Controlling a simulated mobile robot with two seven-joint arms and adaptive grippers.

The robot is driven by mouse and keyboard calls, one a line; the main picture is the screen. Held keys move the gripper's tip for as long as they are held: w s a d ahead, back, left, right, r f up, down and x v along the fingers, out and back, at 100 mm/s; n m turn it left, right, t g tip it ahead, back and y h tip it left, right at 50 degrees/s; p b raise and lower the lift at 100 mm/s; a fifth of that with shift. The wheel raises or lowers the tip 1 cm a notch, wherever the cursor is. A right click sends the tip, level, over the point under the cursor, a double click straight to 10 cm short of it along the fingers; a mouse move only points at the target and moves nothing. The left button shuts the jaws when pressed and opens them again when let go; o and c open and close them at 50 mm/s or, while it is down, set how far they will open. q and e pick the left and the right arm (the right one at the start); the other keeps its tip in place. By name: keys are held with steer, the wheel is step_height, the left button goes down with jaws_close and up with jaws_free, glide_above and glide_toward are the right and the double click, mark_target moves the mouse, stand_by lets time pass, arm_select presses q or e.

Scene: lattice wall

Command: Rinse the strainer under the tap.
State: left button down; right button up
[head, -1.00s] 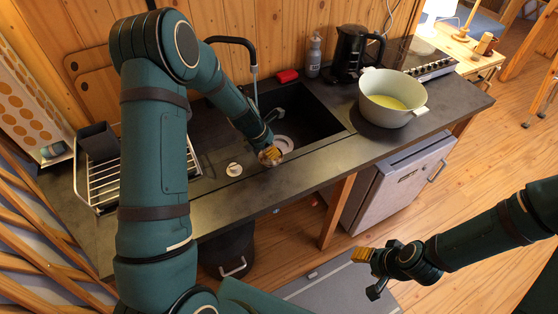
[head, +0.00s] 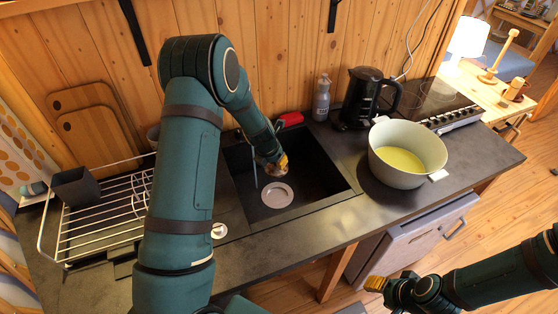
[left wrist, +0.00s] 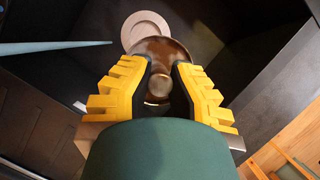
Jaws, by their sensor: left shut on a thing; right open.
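My left gripper (head: 277,165) is low inside the dark sink (head: 328,180). In the left wrist view its yellow fingers (left wrist: 160,90) are shut on a round brownish metal thing, which I take as the strainer (left wrist: 165,48); the fingers partly hide it. A thin pale-blue line, seemingly the water stream (left wrist: 50,47), ends left of the strainer, apart from it in that view. It also shows left of the gripper in the head view (head: 255,172). My arm hides the tap. My right gripper (head: 376,285) is open and empty, off the counter's front.
A pale disc (head: 277,196) lies on the sink floor. A white pot (head: 385,165) with yellow liquid, a black kettle (head: 358,100), a grey bottle (head: 321,98) and a red thing (head: 290,119) stand right of or behind the sink. A dish rack (head: 95,225) is at left.

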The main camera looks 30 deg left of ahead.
arm_select(q)
steer(key=w+a+f+b, duration=0.2)
steer(key=a, duration=0.3)
steer(key=w+a+f+b, duration=0.1)
steer(key=a+f+b, duration=0.1)
steer(key=a, duration=0.4)
steer(key=shift+w+a+f, duration=0.15)
steer(key=shift+w+a, duration=0.05)
steer(key=shift+w, duration=0.2)
steer(key=shift+s+a, duration=0.15)
steer(key=shift+s, duration=0.05)
stand_by(0.5)
steer(key=shift+s+a, duration=0.2)
steer(key=shift+s, duration=0.05)
steer(key=shift+w+d, duration=0.35)
steer(key=shift+w, duration=0.1)
stand_by(0.5)
steer(key=shift+s+a, duration=0.25)
